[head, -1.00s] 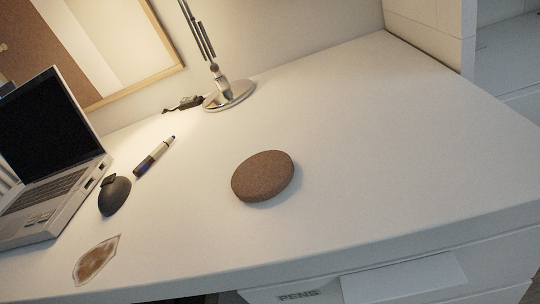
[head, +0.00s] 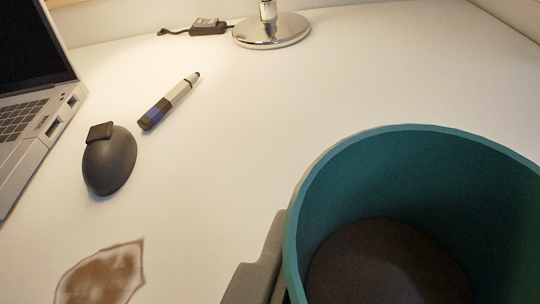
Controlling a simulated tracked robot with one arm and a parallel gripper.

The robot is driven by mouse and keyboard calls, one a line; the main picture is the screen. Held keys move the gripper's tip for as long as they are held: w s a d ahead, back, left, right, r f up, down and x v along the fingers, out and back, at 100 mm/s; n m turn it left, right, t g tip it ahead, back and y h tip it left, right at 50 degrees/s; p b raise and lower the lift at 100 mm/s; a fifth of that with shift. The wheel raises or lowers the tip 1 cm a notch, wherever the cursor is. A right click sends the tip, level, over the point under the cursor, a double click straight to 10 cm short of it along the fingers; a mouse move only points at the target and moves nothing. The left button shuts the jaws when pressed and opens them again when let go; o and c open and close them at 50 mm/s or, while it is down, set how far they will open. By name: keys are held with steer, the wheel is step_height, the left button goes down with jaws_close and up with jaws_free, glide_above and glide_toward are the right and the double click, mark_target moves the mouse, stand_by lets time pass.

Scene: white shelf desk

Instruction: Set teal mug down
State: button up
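The teal mug (head: 303,190) fills the lower right of the head view, cut off by the frame's edges. I look down into its open top and see a dark brown round area (head: 385,268) at the bottom. A grey finger of my gripper (head: 258,268) is against the outside of the mug's left wall. My gripper appears shut on the mug; the other finger is hidden. The mug's base is out of sight, so I cannot tell whether it touches anything. The cork coaster is not visible now.
A dark mouse (head: 108,163) and a marker (head: 170,101) lie on the white desk (head: 240,140) to the left. A laptop (head: 35,100) stands at the left edge. A brown stain-like patch (head: 103,278) is lower left. The lamp base (head: 271,32) and a small dark adapter (head: 208,27) are behind.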

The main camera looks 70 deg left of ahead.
mark_target(419, 186)
steer(key=shift+s+a+r, duration=0.1)
steer(key=shift+s+a, duration=0.15)
steer(key=shift+a+p, duration=0.1)
steer(key=shift+p, duration=0.4)
steer(key=shift+w+a+r+p, duration=0.2)
steer(key=shift+w+p, duration=0.15)
steer(key=shift+p, duration=0.85)
steer(key=w+a+p, duration=0.1)
steer(key=p, duration=0.5)
steer(key=shift+w+f, duration=0.15)
steer(key=shift+w+a+f+p, duration=0.15)
steer(key=shift+w+a+p, duration=0.2)
steer(key=shift+w+p, duration=0.5)
steer(key=shift+w+a+f+p, duration=0.15)
steer(key=shift+a+p, duration=0.25)
steer(key=shift+p, duration=0.55)
steer(key=b+x, duration=0.1)
steer(key=x, duration=0.2)
steer(key=w+d+x, duration=0.1)
steer(key=x, duration=0.3)
steer(key=w+d+b+x, duration=0.1)
steer(key=x, duration=0.3)
steer(key=shift+w+a+f+b, duration=0.2)
steer(key=shift+a+f+b, duration=0.05)
steer(key=shift+b, duration=0.1)
steer(key=shift+r, duration=0.1)
